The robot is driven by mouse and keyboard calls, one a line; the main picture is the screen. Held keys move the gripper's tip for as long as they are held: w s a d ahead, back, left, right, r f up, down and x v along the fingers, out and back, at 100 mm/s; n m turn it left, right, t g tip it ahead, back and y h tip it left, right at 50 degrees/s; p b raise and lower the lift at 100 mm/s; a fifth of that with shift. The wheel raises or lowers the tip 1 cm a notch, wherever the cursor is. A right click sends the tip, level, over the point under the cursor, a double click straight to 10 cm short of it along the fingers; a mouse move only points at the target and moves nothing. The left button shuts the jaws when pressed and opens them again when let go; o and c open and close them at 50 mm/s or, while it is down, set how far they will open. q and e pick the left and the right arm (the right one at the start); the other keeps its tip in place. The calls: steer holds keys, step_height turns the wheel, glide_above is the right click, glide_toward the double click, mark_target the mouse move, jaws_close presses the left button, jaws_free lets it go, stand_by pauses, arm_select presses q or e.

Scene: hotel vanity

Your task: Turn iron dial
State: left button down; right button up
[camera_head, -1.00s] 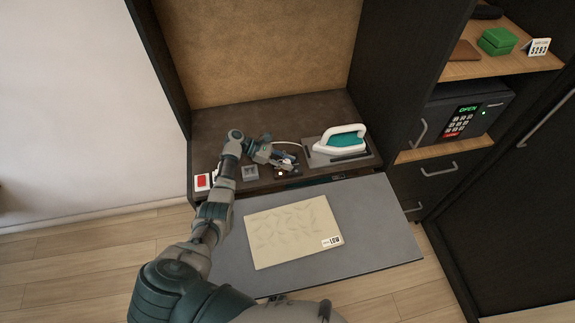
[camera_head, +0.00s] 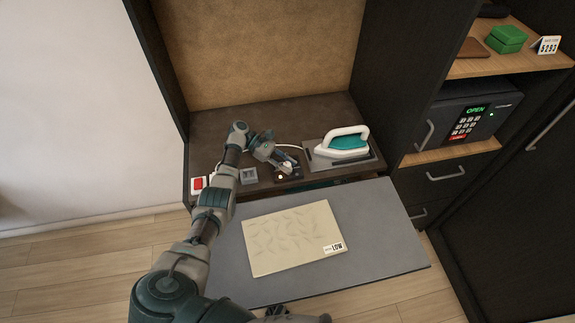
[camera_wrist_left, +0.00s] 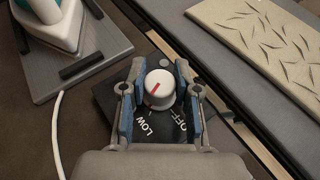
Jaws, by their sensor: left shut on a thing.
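The iron dial (camera_wrist_left: 160,89) is a round white knob with a short red mark on its top, set on a dark plate (camera_wrist_left: 107,98) printed LOW and OFF. In the left wrist view the fingers of my left gripper (camera_wrist_left: 160,92) stand on both sides of the knob and are shut on it. In the head view my left gripper (camera_head: 285,164) is down at the front of the shelf and mostly hides the dial. The white and teal iron (camera_head: 346,142) rests on a grey stand (camera_head: 315,160) just right of the gripper.
A red-and-white switch (camera_head: 198,184) and a small grey box (camera_head: 248,176) are left of the gripper. A grey pull-out board (camera_head: 375,230) with a beige patterned cloth (camera_head: 270,245) tagged LOW lies in front. A safe (camera_head: 450,105) stands at right. A white cord (camera_wrist_left: 57,140) runs beside the plate.

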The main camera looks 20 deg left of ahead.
mark_target(287, 163)
arm_select(q)
steer(key=shift+w+r, duration=0.1)
steer(key=c, duration=1.2)
jaws_free()
steer(key=o, duration=0.4)
steer(key=shift+a, duration=0.1)
steer(key=shift+c, duration=0.2)
step_height(287, 163, up, 10)
steer(key=shift+w+a+f, duration=0.1)
steer(key=shift+f, duration=0.1)
